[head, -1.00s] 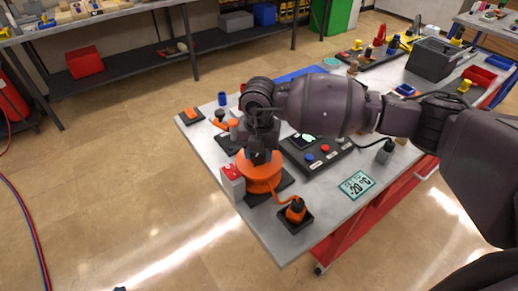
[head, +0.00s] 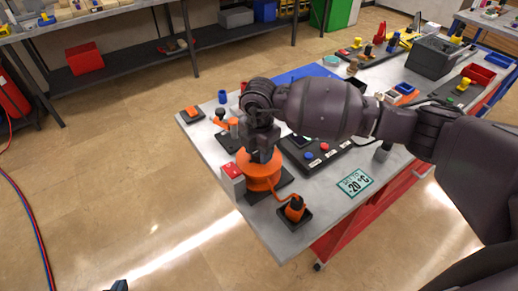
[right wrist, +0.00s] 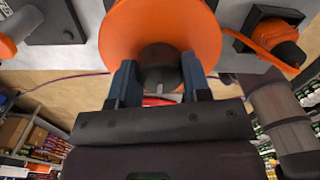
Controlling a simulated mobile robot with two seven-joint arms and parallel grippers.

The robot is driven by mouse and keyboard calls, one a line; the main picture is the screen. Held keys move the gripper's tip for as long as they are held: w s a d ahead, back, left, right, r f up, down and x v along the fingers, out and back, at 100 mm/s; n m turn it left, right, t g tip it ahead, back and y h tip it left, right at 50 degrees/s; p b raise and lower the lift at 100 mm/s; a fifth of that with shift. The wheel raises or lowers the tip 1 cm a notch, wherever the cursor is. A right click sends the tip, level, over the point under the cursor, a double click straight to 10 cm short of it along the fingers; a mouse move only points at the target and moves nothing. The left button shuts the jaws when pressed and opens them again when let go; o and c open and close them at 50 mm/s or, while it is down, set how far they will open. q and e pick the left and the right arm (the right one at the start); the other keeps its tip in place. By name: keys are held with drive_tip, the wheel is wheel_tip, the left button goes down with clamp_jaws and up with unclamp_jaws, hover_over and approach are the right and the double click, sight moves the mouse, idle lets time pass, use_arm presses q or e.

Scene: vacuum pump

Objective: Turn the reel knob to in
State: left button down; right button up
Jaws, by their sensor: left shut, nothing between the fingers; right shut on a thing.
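The orange reel (head: 260,183) stands on a dark base near the front left corner of the grey table. It also fills the top of the right wrist view (right wrist: 122,38). In the head view the gripper hides the knob. Only the tip of my left gripper (head: 117,286) shows at the bottom edge, shut and empty, away from the table.
An orange cable runs from the reel to an orange plug in a black holder (head: 294,216).

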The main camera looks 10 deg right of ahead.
idle(0.3)
drive_tip(key=o, duration=0.9)
wheel_tip(320, 180, up, 11)
drive_tip(key=shift+f+b, duration=0.1)
drive_tip(key=shift+b, duration=0.35)
